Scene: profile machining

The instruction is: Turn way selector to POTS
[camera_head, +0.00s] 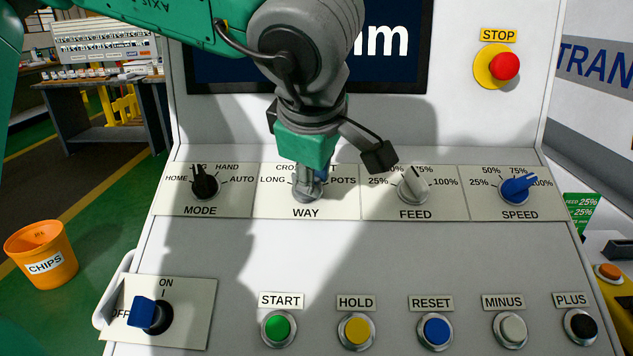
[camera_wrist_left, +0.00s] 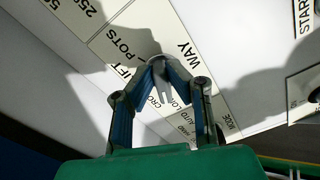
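The WAY selector (camera_head: 306,195) is a light grey knob on the labelled plate between MODE and FEED. The visible labels around it are LONG, a partly covered CRO..., and POTS at the right. My left gripper (camera_head: 312,180) comes down from above over this knob and covers much of it. In the left wrist view the selector (camera_wrist_left: 161,84) stands between the two blue fingers of the left gripper (camera_wrist_left: 159,72), which close in on it from both sides. Its exact pointing direction is hard to tell. My right gripper is not in view.
The MODE knob (camera_head: 205,186) is left of WAY; the FEED knob (camera_head: 412,187) and blue SPEED knob (camera_head: 518,189) are right. A red STOP button (camera_head: 505,67) is above. Several push buttons, including green START (camera_head: 279,328), and a blue ON/OFF switch (camera_head: 150,314) sit below.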

